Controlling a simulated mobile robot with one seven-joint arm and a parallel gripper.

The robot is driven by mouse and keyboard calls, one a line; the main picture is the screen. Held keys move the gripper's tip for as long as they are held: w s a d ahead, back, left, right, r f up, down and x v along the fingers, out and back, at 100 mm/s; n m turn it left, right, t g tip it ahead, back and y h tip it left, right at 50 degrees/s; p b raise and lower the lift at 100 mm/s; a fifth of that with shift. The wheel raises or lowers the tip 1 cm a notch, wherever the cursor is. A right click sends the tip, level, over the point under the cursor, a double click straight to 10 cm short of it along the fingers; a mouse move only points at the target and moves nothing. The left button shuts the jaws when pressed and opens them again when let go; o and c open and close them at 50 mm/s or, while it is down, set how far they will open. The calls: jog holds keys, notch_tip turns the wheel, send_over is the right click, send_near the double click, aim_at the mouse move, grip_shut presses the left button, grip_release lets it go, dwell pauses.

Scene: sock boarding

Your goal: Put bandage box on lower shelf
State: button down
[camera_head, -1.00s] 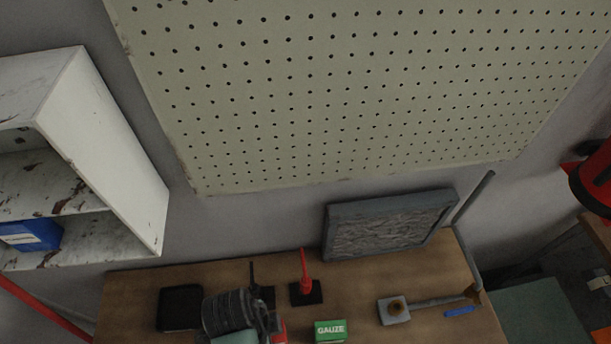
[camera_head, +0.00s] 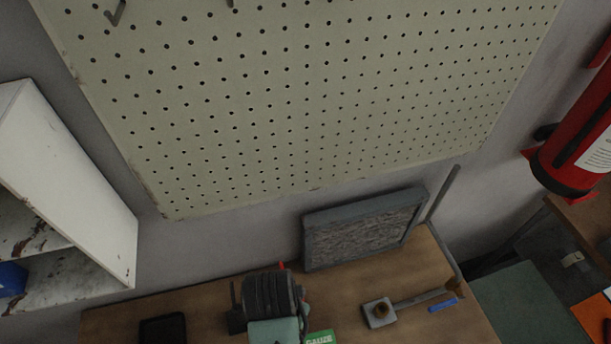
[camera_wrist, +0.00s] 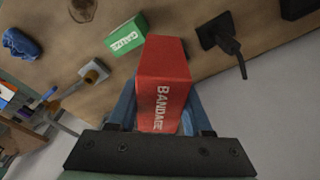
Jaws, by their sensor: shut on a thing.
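The red bandage box (camera_wrist: 163,80) is held between the blue fingers of my gripper (camera_wrist: 158,112) in the wrist view, its "BANDAGE" lettering facing the camera. It appears to be above the wooden table. In the head view my gripper (camera_head: 285,338) is mostly cut off at the bottom edge, and the box is hidden behind my arm. The shelf unit (camera_head: 75,190) is white and stained, on the wall at the left. Its lower shelf (camera_head: 75,282) shows partly, with a blue object (camera_head: 12,279) on it at the left edge.
A green gauze box (camera_head: 321,337) stands on the wooden table (camera_head: 350,290), and shows in the wrist view (camera_wrist: 126,35). A grey framed panel (camera_head: 365,232) leans at the back. A small grey block with a long handle (camera_head: 379,312) lies right. A black item (camera_head: 163,329) is at left.

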jog(key=w+d+n, duration=0.1)
jog(key=w+d+n+b, duration=0.1)
jog(key=n, duration=0.1)
jog(key=shift+d+f, duration=0.2)
jog(key=shift+f, duration=0.1)
jog(key=shift+w+d+r+n+y+b, duration=0.15)
jog(key=shift+d+n+y+b, duration=0.2)
jog(key=shift+n, duration=0.35)
jog(key=shift+a, duration=0.1)
